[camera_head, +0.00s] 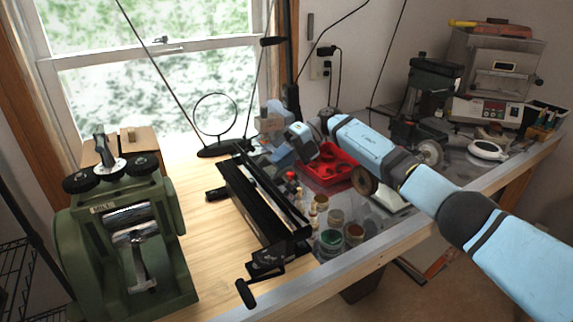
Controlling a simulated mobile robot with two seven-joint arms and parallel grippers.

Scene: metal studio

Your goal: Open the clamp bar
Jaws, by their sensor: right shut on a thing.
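A black bending tool lies lengthwise on the bench. Its long clamp bar (265,190) runs from the back left to the front right and appears raised at an angle from the base. A black crank handle (246,293) sticks out at the front end. My right gripper (263,154) reaches over the bench from the right to the back end of the clamp bar. It is shut on the bar there; the exact contact is small and partly hidden by the gripper body. My left gripper is not in view.
A green rolling mill (125,235) stands left of the tool. A red tray (328,165) and several small jars (331,239) are close on its right, under my right arm. A round magnifier stand (217,150) is behind it. Bare wood lies between mill and tool.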

